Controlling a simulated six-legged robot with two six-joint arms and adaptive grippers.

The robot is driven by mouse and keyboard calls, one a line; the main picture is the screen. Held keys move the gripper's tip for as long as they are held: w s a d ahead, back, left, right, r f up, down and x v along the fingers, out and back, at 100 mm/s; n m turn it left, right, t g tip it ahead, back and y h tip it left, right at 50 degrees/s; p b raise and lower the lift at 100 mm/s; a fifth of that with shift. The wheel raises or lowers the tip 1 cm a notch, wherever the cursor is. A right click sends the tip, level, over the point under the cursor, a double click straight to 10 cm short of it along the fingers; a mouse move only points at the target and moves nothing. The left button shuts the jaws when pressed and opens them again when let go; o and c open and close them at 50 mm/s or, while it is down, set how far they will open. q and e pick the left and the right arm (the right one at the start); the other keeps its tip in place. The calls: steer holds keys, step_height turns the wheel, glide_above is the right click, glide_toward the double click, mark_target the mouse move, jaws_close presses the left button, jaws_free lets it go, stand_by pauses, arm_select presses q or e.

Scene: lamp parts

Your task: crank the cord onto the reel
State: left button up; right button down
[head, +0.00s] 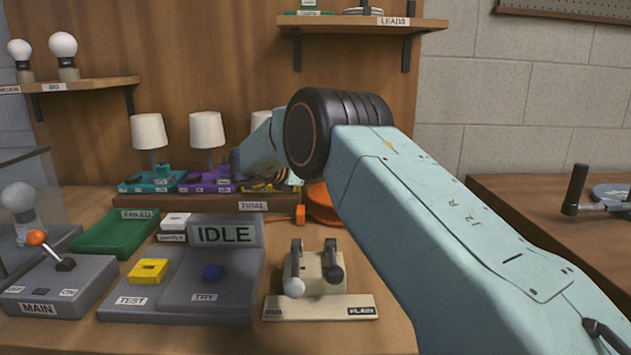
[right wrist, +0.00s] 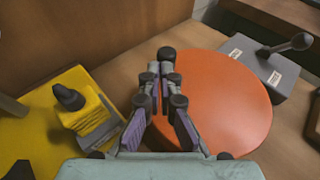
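The orange reel (right wrist: 228,105) is a flat, round disc below my right gripper in the right wrist view. In the head view only an orange part of it (head: 322,207) shows behind my right arm. My right gripper (right wrist: 164,72) is over the reel's left edge, its fingers drawn close together. A dark round crank knob (right wrist: 167,54) shows at the fingertips, and they seem closed on its stem. The crank arm is hidden under the fingers. My left gripper is not in view.
A yellow block with a dark knob (right wrist: 82,112) stands left of the gripper. A grey lever box (right wrist: 262,68) is close behind the reel. The head view shows a panel reading IDLE (head: 224,235), a two-lever block (head: 318,285), a MAIN lever box (head: 60,290) and small lamps (head: 208,130).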

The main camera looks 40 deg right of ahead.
steer(key=shift+w+d+f+b, duration=0.1)
steer(key=shift+w+d+b, duration=0.05)
steer(key=shift+d+b, duration=0.4)
steer(key=shift+w+d+b, duration=0.15)
steer(key=shift+d+b, duration=0.15)
steer(key=shift+d, duration=0.3)
steer(key=shift+s+d+b, duration=0.15)
steer(key=shift+d+b, duration=0.55)
steer(key=shift+d, duration=0.5)
steer(key=shift+s+d, duration=0.1)
steer(key=shift+d, duration=0.05)
stand_by(0.8)
steer(key=v, duration=1.2)
